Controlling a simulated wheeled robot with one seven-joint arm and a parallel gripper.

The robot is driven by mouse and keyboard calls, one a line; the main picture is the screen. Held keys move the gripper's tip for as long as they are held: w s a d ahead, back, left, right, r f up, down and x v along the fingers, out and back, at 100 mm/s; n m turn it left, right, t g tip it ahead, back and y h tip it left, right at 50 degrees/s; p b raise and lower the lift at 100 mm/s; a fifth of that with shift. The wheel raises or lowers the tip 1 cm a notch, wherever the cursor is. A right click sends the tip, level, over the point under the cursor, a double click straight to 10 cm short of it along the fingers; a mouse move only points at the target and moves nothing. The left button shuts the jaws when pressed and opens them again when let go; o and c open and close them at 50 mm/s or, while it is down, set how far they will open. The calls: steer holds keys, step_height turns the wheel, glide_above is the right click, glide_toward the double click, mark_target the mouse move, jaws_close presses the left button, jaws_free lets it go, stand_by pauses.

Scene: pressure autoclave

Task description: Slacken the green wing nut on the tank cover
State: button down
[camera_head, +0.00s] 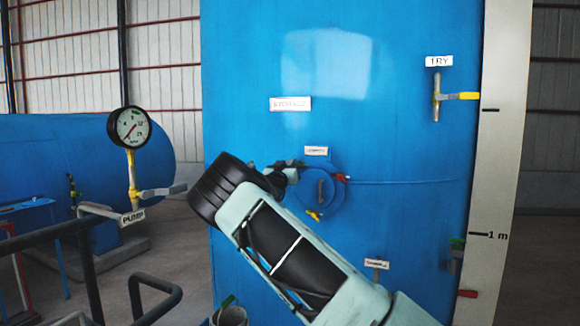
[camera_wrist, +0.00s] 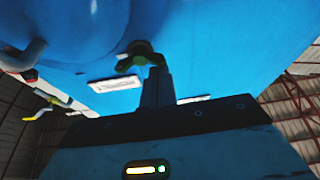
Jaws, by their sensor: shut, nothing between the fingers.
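The round blue cover (camera_head: 325,196) sits on the front of the big blue tank, with a red wing nut (camera_head: 341,177) at its right and a yellow wing nut (camera_head: 314,215) at its bottom. The green wing nut (camera_wrist: 128,64) shows in the wrist view with its dark middle at the cover's edge. My gripper (camera_wrist: 157,72) is shut, with its fingertips right beside the green nut and overlapping its end in the picture. I cannot tell whether they touch. In the head view my gripper (camera_head: 290,172) is at the cover's upper left and largely hides the nut.
A white label (camera_head: 316,151) is just above the cover. A pressure gauge (camera_head: 130,126) and dark railings (camera_head: 85,255) stand at the left. A yellow-handled valve (camera_head: 455,96) is at the upper right. A grey curved pipe (camera_wrist: 25,57) shows in the wrist view.

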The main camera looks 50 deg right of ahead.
steer(key=shift+f+n+t+b, duration=0.2)
steer(key=shift+n+t+b, duration=0.4)
steer(key=shift+n, duration=0.6)
steer(key=n+y+b, duration=0.1)
steer(key=n+b, duration=0.1)
steer(key=f+n+t+y+b, duration=0.1)
steer(key=n+b, duration=0.1)
steer(key=n, duration=0.1)
steer(key=shift+f, duration=0.15)
steer(key=shift+b, duration=0.45)
